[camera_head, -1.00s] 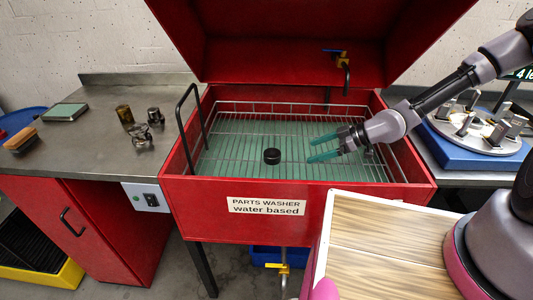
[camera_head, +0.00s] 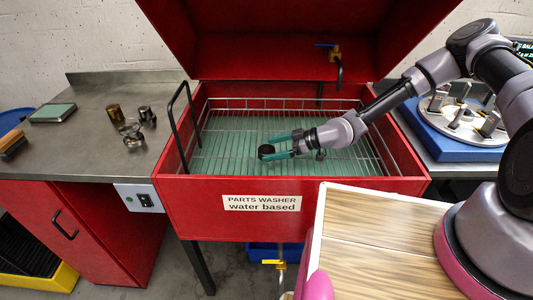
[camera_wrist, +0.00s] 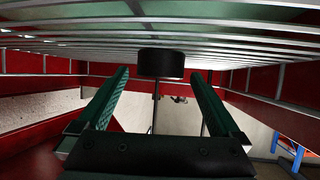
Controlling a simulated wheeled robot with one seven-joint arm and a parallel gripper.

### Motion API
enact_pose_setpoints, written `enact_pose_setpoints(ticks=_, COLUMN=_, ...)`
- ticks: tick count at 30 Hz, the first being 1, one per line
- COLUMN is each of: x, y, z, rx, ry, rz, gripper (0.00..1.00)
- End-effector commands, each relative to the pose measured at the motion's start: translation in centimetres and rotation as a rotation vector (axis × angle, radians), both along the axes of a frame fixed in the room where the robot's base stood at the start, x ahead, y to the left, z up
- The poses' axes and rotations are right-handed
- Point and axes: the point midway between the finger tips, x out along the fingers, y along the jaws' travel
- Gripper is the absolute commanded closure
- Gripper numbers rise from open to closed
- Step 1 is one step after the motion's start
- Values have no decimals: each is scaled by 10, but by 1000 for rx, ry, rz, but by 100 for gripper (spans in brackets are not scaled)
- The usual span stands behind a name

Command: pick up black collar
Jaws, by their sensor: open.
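The black collar (camera_head: 266,150) is a short black cylinder on the wire rack inside the red parts washer (camera_head: 290,222). In the wrist view the collar (camera_wrist: 161,65) shows at the centre, just beyond the fingertips and lined up between them. My gripper (camera_head: 277,148) is open, its two green fingers reaching in from the right to the collar's near side. The wrist view shows the fingers (camera_wrist: 160,85) spread wide with nothing held. Whether a finger touches the collar cannot be told.
The washer's rim and wire basket wall (camera_head: 380,135) surround the rack, with the raised lid (camera_head: 260,40) behind. A faucet (camera_head: 336,60) hangs at the back. A steel bench (camera_head: 90,150) with metal parts stands left. A blue fixture (camera_head: 455,138) stands right. The remaining rack is clear.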

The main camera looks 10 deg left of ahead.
Motion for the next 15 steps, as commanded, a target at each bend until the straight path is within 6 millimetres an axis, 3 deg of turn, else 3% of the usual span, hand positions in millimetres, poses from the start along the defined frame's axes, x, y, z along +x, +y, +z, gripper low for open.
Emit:
enact_pose_setpoints(ticks=10, x=0, y=10, z=-5, rx=-1, ry=0, rz=-1, gripper=0)
enact_pose_setpoints(ticks=11, x=0, y=10, z=-5, rx=-1, ry=0, rz=-1, gripper=8)
enact_pose_setpoints(ticks=15, x=0, y=10, z=-5, rx=-1, ry=0, rz=-1, gripper=61)
